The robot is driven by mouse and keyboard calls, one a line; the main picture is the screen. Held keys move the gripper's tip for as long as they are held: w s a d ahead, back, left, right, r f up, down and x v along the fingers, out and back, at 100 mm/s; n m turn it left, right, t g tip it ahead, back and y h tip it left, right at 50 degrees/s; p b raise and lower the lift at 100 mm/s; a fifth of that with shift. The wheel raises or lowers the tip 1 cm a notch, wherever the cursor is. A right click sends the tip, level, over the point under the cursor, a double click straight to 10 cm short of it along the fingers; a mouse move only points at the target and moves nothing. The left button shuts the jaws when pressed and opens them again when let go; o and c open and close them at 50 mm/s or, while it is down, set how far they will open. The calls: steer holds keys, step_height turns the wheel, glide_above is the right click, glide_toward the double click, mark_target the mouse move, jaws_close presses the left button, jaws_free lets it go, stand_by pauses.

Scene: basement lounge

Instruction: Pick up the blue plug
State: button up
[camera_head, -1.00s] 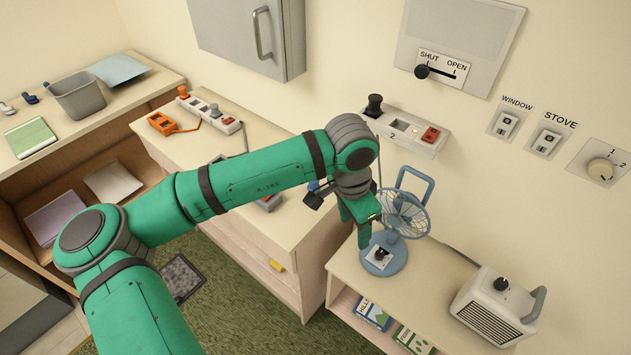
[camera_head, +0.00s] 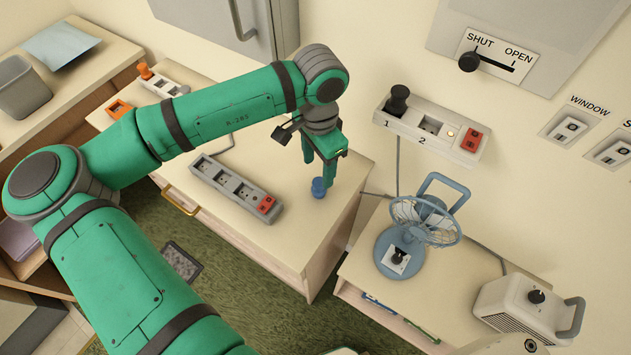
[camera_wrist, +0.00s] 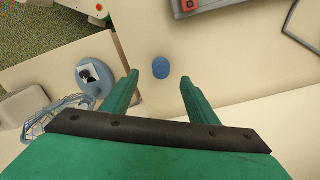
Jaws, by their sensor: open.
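The blue plug (camera_head: 319,187) stands on the wooden cabinet top near its right end, beside the grey power strip. In the wrist view the blue plug (camera_wrist: 160,68) lies between and a little beyond the tips of my two green fingers. My gripper (camera_head: 328,178) is open and points down at the plug from above. In the wrist view my gripper (camera_wrist: 162,80) is empty, with a gap on both sides of the plug. In the head view a finger overlaps part of the plug's edge, and I cannot tell how high the fingertips are above the top.
A grey power strip (camera_head: 236,191) with a red switch lies left of the plug. A blue fan (camera_head: 392,258) and a white heater (camera_head: 515,312) stand on the lower table at right. A wall socket unit (camera_head: 432,127) with a black plug is behind. The cabinet top around the plug is clear.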

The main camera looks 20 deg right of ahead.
mark_target(319, 182)
steer(key=f, duration=0.4)
steer(key=shift+w+f, duration=0.15)
steer(key=shift+w, duration=0.1)
steer(key=shift+d+f, duration=0.1)
steer(key=shift+f, duration=2.25)
steer(key=shift+s, duration=0.1)
steer(key=shift+c, duration=0.4)
steer(key=shift+d, duration=0.1)
steer(key=c, duration=1)
steer(key=shift+c, duration=0.5)
